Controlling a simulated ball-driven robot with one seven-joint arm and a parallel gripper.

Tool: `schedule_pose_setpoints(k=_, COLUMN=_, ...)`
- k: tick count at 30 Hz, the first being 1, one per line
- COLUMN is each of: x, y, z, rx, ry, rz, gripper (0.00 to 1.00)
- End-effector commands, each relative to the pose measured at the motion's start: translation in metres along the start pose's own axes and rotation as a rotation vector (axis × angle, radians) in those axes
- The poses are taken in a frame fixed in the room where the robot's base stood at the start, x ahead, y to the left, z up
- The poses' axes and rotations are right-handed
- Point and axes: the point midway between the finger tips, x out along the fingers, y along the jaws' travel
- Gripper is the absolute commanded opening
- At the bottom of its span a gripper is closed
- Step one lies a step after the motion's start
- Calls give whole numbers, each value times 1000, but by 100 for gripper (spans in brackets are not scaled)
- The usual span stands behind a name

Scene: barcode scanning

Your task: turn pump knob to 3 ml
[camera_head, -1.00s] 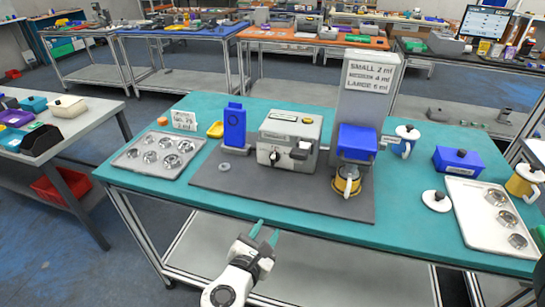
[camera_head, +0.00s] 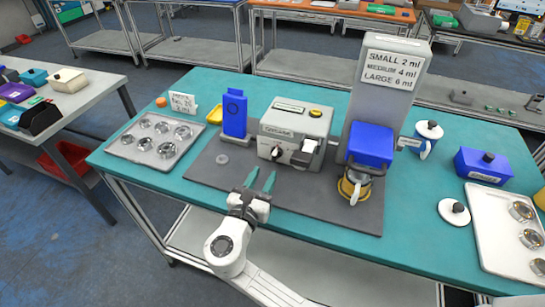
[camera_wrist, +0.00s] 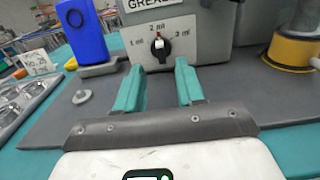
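The pump is a grey box (camera_head: 292,122) on the dark grey mat, with a dark round knob (camera_head: 277,153) low on its front. In the wrist view the knob (camera_wrist: 160,47) sits among labels 1 ml at left, 2 ml above and 3 ml at right. My gripper (camera_head: 261,179) is open and empty, in front of the pump and apart from the knob. In the wrist view its two green fingers (camera_wrist: 160,78) point toward the knob, which shows between and beyond their tips.
A blue bottle-like block (camera_head: 234,115) stands left of the pump, with a small grey disc (camera_head: 222,159) before it. A tall grey dispenser (camera_head: 376,105) with a blue head stands at right. Metal trays (camera_head: 152,139) lie at both table ends.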

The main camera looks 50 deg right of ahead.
Motion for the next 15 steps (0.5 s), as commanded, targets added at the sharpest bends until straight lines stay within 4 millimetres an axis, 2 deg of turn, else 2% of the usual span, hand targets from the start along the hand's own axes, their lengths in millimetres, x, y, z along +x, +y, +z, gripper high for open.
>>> schedule_pose_setpoints(k=1, x=11, y=-1, z=2, rx=1, ry=0, rz=-4, gripper=38)
schedule_pose_setpoints(k=6, x=40, y=0, z=2, rx=0, ry=0, rz=-3, gripper=38)
schedule_pose_setpoints(k=10, x=56, y=0, z=1, rx=1, ry=0, rz=-2, gripper=38)
schedule_pose_setpoints(k=15, x=67, y=0, z=0, rx=1, ry=1, rz=0, gripper=38)
